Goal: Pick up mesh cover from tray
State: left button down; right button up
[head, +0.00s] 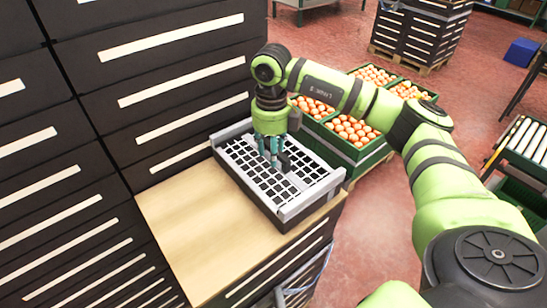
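The mesh cover (257,186) is a pale grid panel with dark square openings. My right gripper (274,162) points down over the back middle of the mesh. Its fingertips are at or just above the grid, and I cannot tell whether they touch it. The fingers hide a little of the mesh, and their gap is too small to read. My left gripper is not in view.
A roller conveyor (525,140) is at the right. Red floor lies between.

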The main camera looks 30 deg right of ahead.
grip_shut()
jog(key=shift+w+r, duration=0.1)
jog(key=shift+r, duration=0.05)
